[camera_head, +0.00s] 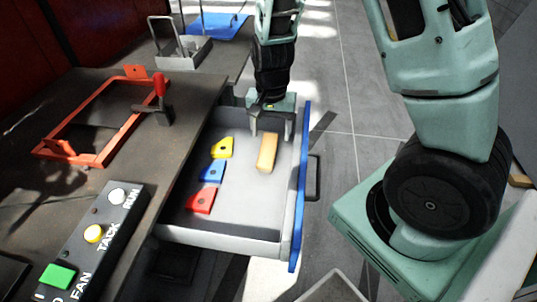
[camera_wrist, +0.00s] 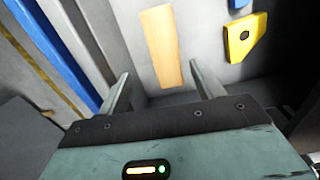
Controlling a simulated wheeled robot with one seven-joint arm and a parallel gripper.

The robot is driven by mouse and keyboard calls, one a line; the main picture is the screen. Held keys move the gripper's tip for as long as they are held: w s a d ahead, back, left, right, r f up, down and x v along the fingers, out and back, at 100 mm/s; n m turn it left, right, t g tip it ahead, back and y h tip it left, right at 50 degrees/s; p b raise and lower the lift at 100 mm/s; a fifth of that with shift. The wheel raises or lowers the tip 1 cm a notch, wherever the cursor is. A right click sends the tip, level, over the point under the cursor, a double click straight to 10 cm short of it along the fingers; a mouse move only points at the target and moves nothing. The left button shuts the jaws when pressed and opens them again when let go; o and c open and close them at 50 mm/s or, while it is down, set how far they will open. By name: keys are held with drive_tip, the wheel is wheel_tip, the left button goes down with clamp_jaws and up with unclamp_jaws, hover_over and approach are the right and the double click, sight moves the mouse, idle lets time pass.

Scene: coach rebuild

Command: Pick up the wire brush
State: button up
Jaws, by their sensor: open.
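A tan wooden block (camera_head: 267,153), which looks like the wire brush seen from its wooden back, lies in the open drawer (camera_head: 238,205); no bristles show. It also shows in the wrist view (camera_wrist: 160,45), upper middle. My gripper (camera_head: 270,127) is open and empty, pointing down into the drawer at the far end of the block. In the wrist view my gripper's (camera_wrist: 162,75) two fingers stand apart, with the block lying ahead between their lines. I cannot tell how high the fingertips are above the drawer floor.
Yellow (camera_head: 222,148), blue (camera_head: 212,171) and red (camera_head: 200,200) pieces lie left of the block. The drawer's blue front (camera_head: 300,185) is close on the right. The dark bench (camera_head: 110,150) holds a red frame (camera_head: 60,148) and a button box (camera_head: 100,235).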

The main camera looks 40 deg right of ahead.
sight(268, 148)
drive_tip(key=f, duration=0.7)
drive_tip(key=shift+w+a+f+b, duration=0.25)
drive_tip(key=shift+a+f+b, duration=0.05)
drive_tip(key=shift+f+b, duration=0.05)
drive_tip(key=c, duration=1.2)
drive_tip(key=shift+r, duration=0.15)
wheel_tip(268, 148, up, 10)
drive_tip(key=shift+f+p, duration=0.1)
drive_tip(key=shift+p, duration=0.7)
